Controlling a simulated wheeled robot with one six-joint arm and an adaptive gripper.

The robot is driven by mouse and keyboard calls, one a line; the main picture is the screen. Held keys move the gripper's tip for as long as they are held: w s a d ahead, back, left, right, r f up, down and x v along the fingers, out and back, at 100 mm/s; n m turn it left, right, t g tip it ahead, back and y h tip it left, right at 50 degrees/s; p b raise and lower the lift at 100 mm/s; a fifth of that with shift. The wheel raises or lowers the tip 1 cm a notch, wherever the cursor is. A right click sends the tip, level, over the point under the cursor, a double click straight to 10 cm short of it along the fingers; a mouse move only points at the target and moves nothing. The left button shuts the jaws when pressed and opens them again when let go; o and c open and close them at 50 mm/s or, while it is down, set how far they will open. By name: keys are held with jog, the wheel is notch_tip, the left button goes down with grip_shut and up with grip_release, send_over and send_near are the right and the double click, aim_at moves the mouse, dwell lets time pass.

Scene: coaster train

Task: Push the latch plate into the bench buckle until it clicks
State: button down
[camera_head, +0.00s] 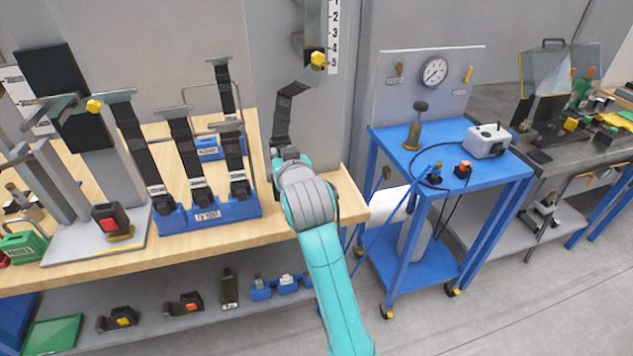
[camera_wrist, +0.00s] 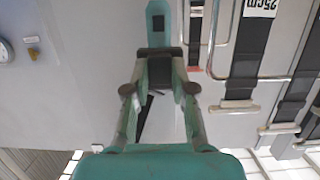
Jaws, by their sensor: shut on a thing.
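In the wrist view my gripper (camera_wrist: 160,80) is shut on the latch plate (camera_wrist: 157,32), a flat tongue with a dark slot, pointing away from the fingers. A dark part sits at its base between the fingertips. In the head view my gripper (camera_head: 285,158) is above the bench's right end; the latch plate is too hidden there to make out. A black strap (camera_head: 285,108) runs from the upright post down to it. The bench buckle (camera_head: 110,217), a black block with a red button, stands on a grey plate at the left, well apart from my gripper.
A blue rack (camera_head: 210,211) with several upright black straps stands between the buckle and my gripper. A grey post (camera_head: 92,150) rises behind the buckle. Loose buckles (camera_head: 185,303) lie on the lower shelf. A blue cart (camera_head: 385,135) stands right of the bench.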

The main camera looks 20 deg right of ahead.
jog(key=shift+f, duration=3)
dwell(0.4)
jog(key=c, duration=0.9)
grip_release()
jog(key=shift+s, duration=0.1)
jog(key=v, duration=1.2)
